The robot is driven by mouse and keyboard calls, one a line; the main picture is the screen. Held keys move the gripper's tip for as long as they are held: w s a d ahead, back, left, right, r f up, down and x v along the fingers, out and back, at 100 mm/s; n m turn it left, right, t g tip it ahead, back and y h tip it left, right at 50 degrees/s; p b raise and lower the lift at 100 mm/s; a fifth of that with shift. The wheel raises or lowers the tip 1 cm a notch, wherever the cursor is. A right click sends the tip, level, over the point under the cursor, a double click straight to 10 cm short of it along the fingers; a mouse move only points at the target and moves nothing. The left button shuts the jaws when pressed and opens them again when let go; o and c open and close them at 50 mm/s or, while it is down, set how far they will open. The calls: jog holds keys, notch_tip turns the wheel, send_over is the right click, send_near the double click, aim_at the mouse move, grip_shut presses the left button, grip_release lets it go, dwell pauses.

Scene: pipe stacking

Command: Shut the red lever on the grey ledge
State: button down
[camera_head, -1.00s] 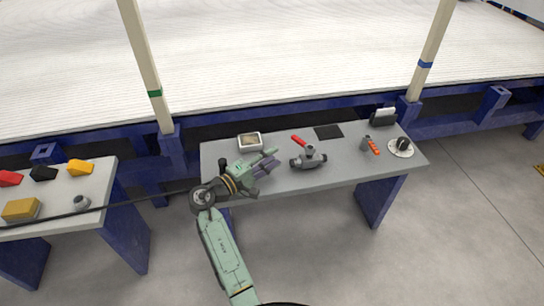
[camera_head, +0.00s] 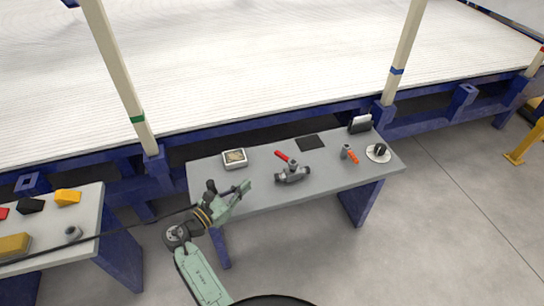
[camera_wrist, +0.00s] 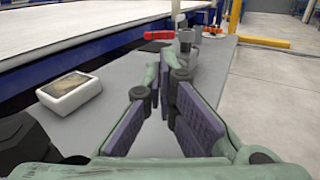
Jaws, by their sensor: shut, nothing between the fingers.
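The red lever (camera_head: 282,156) sits on top of a grey pipe valve (camera_head: 292,175) on the grey ledge (camera_head: 250,197). It points back and left, crosswise to the valve body. In the wrist view the red lever (camera_wrist: 160,35) and the valve (camera_wrist: 187,47) show beyond my fingers, partly hidden by them. My gripper (camera_head: 247,186) is shut and empty at the ledge's front left, left of the valve and apart from it. Its fingers (camera_wrist: 162,75) also show in the wrist view.
A framed tray (camera_head: 235,159) lies at the ledge's back left. A black pad (camera_head: 310,143), an orange-handled piece (camera_head: 351,155), a white disc with a black knob (camera_head: 378,153) and a black holder (camera_head: 360,124) lie to the right. A second table (camera_head: 92,225) with blocks stands left.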

aim_at(278, 155)
jog(key=shift+w+d, duration=0.25)
jog(key=shift+d, duration=0.1)
jog(key=p+x, duration=0.2)
jog(key=x, duration=1.1)
jog(key=shift+w+d+p, duration=0.2)
jog(key=shift+w+p, duration=0.3)
jog(key=shift+w, duration=0.15)
jog(key=shift+w+r, duration=0.1)
jog(key=shift+w, duration=0.05)
jog(key=shift+w+d+p, duration=0.35)
jog(key=shift+w, duration=0.25)
jog(key=shift+w+d, duration=0.1)
dwell(0.4)
jog(key=v, duration=1.2)
